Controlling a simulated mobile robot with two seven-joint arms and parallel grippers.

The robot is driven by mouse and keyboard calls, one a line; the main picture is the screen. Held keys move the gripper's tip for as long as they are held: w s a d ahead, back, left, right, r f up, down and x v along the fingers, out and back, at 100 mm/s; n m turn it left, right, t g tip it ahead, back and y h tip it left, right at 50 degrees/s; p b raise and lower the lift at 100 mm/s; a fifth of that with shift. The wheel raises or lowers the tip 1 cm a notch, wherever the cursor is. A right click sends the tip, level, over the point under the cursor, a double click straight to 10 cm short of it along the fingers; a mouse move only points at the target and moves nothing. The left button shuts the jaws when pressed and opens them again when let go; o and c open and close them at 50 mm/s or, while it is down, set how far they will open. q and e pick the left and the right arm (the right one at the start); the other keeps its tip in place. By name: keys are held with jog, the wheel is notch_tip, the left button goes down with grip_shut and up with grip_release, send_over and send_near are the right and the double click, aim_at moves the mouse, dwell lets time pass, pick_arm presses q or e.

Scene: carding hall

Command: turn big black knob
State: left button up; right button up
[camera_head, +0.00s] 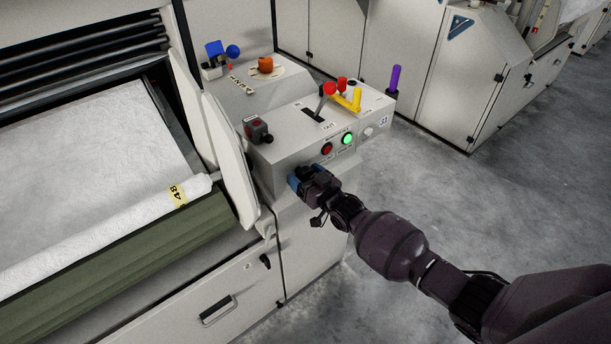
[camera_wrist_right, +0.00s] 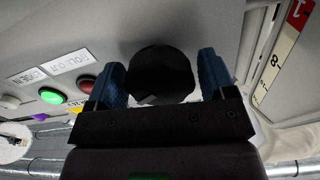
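The big black knob (camera_wrist_right: 160,75) is on the console's pale front panel in the right wrist view. My right gripper (camera_wrist_right: 161,88) has its two blue fingers on either side of it, with a narrow gap showing on each side, so it looks open around the knob. In the head view my right gripper (camera_head: 301,182) is at the front face of the console (camera_head: 285,158) and hides the knob. My left gripper is not in view.
A red button (camera_head: 327,149) and a lit green button (camera_head: 347,139) sit right of the gripper. Open floor (camera_head: 450,200) lies to the right.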

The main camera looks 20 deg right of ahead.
jog(key=shift+o, duration=0.9)
jog(key=shift+s+d, duration=0.2)
jog(key=shift+s, duration=0.3)
pick_arm(q)
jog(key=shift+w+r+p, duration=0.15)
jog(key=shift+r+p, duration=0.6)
jog(key=shift+p, duration=0.05)
pick_arm(e)
jog(key=v, duration=0.9)
jog(key=shift+s, duration=0.35)
jog(key=shift+d, duration=0.1)
